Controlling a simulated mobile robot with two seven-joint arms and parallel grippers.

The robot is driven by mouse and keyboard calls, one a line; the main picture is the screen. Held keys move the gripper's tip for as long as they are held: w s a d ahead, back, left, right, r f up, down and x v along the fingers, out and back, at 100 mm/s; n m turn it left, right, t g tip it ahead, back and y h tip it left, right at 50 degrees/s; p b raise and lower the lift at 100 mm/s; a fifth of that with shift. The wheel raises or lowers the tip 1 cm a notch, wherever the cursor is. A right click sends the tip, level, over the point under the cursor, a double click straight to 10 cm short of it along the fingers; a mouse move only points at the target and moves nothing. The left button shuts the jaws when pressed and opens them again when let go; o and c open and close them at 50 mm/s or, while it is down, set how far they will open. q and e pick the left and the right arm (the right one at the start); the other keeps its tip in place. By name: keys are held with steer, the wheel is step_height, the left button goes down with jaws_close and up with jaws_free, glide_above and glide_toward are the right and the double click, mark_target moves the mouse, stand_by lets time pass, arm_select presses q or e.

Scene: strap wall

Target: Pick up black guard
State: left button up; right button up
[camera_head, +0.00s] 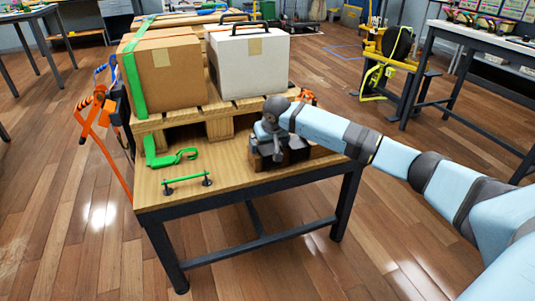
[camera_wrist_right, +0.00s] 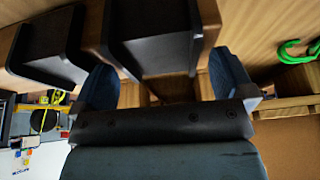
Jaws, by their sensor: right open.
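Two black guards sit close together on the wooden table at its right part. One black guard (camera_head: 297,149) shows to the right of my right gripper (camera_head: 268,135), and my wrist partly hides the other. In the right wrist view, one black guard (camera_wrist_right: 155,45) with brown wood-coloured sides lies between the two spread fingers of my right gripper (camera_wrist_right: 163,68). A second black guard (camera_wrist_right: 48,45) lies just outside the left finger. The right gripper is open; whether a finger touches a guard I cannot tell. My left gripper is not in view.
A pallet (camera_head: 215,108) on the table (camera_head: 225,172) carries a brown carton (camera_head: 170,75) with a green strap and a white box (camera_head: 248,62). A green hook (camera_head: 178,157) and a green bar (camera_head: 187,182) lie at the left. Orange straps (camera_head: 97,120) hang off the left side.

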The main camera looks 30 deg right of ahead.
steer(key=shift+r, duration=0.15)
steer(key=c, duration=0.9)
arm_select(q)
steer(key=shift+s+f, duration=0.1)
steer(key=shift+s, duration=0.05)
arm_select(e)
steer(key=shift+c, duration=0.2)
steer(key=shift+s+r, duration=0.1)
steer(key=shift+s+r+p, duration=0.15)
steer(key=shift+r+p, duration=0.1)
steer(key=shift+p, duration=0.05)
arm_select(q)
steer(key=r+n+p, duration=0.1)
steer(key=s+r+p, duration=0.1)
steer(key=p, duration=0.1)
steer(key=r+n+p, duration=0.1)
steer(key=p, duration=0.1)
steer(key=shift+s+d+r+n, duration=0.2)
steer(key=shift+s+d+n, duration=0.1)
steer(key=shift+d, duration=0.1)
arm_select(e)
steer(key=s+a+r, duration=0.3)
steer(key=s+r, duration=0.4)
steer(key=s, duration=0.6)
steer(key=shift+a+r, duration=0.15)
